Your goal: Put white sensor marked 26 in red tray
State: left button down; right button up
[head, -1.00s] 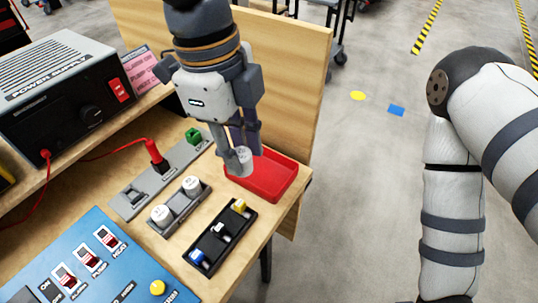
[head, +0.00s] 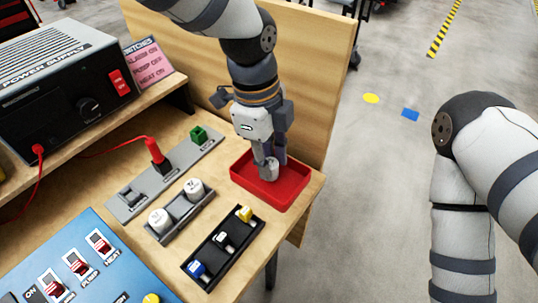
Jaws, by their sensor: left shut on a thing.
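A white cylindrical sensor (head: 271,171) is between the fingers of my left gripper (head: 268,166), which is shut on it. The marking on it cannot be read here. The gripper points down inside the outline of the red tray (head: 297,193), at the table's right corner. I cannot tell whether the sensor touches the tray floor. Two other white sensors, one nearer (head: 159,221) and one farther (head: 193,189), stand upright in a grey holder (head: 183,222). My right gripper is out of view; only my right arm shows.
A black tray (head: 214,262) with small blue, white and yellow parts lies in front of the red tray. A grey strip (head: 128,204) carries a red plug (head: 160,164) and a green block (head: 198,134). A wooden panel (head: 318,70) stands behind. A power supply (head: 70,85) is at left.

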pick_arm(q)
jog(key=shift+f, duration=0.5)
jog(key=c, duration=1.3)
grip_release()
jog(key=r, duration=0.4)
jog(key=a+r, duration=0.1)
jog(key=r, duration=0.8)
jog(key=shift+w+a+r+p, duration=0.1)
jog(key=shift+w+a+p, duration=0.1)
jog(key=shift+p, duration=0.15)
